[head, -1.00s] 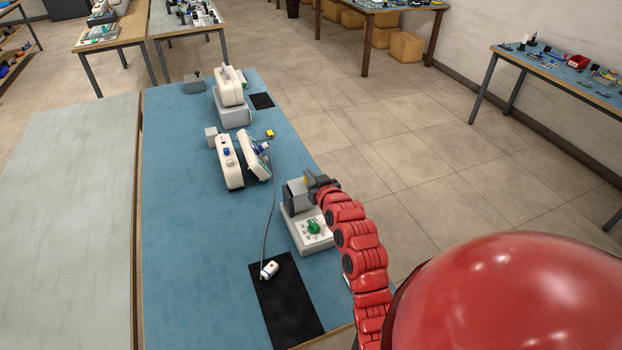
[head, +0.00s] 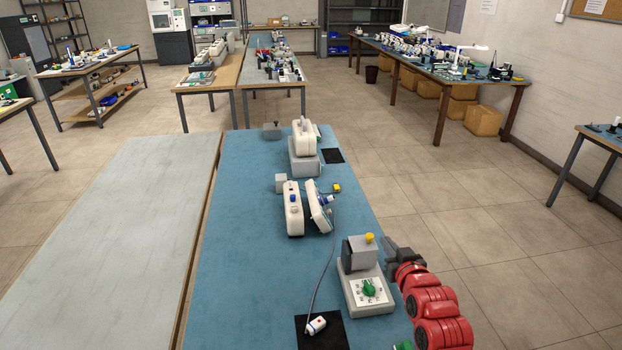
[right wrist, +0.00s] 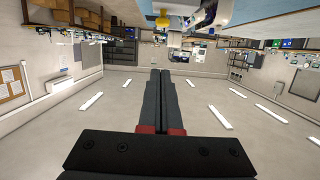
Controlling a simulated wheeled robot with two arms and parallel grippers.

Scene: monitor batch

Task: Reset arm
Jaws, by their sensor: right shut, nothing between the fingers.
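My right arm is red and comes in at the lower right of the head view. Its dark gripper (head: 388,256) is beside the right edge of the blue table, just right of the grey device with a yellow button and a green knob (head: 367,290). In the right wrist view the two dark fingers (right wrist: 160,75) lie together, shut and empty. That view is upside down, with ceiling lights low in the picture. My left gripper is not in view.
The blue-topped table (head: 250,260) holds white handheld monitors (head: 293,208), a white unit on a grey base (head: 303,140), and a cabled white sensor (head: 316,325) on a black mat (head: 335,335). A bare grey table (head: 110,245) stands left. Open floor lies right.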

